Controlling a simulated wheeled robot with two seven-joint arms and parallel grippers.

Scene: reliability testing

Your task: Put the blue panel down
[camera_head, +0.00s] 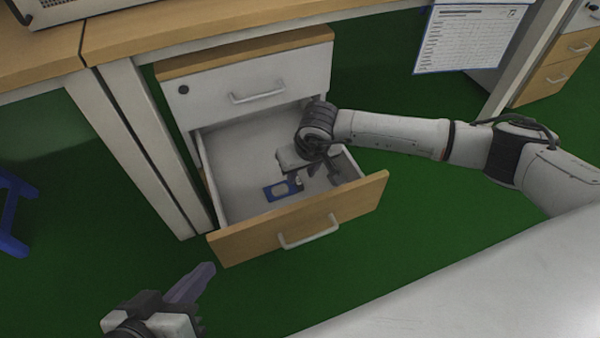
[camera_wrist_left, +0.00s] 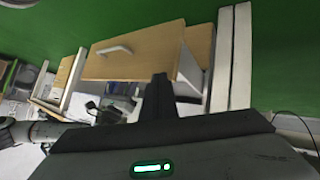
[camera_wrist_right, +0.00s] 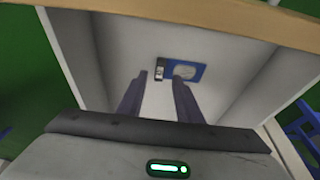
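The blue panel (camera_head: 282,190) lies in the open drawer, apparently flat on its floor. It has a pale oval patch, and it also shows in the right wrist view (camera_wrist_right: 197,70) with a small black-and-white part at one end. My right gripper (camera_head: 316,189) is inside the drawer, pointing down. Its two fingers (camera_wrist_right: 159,78) are apart with nothing clearly between them; one fingertip overlaps the panel's edge in the picture. Whether it touches the panel I cannot tell. My left gripper (camera_head: 205,272) is outside, in front of the drawer; its fingers (camera_wrist_left: 160,80) look pressed together and empty.
The drawer (camera_head: 235,240) has a wooden front with a metal handle and pale walls close around my right gripper. A closed drawer (camera_head: 290,75) sits above it. Desk legs (camera_head: 150,150) stand at left, and a blue stool (camera_head: 10,215) beyond. Green floor lies clear in front.

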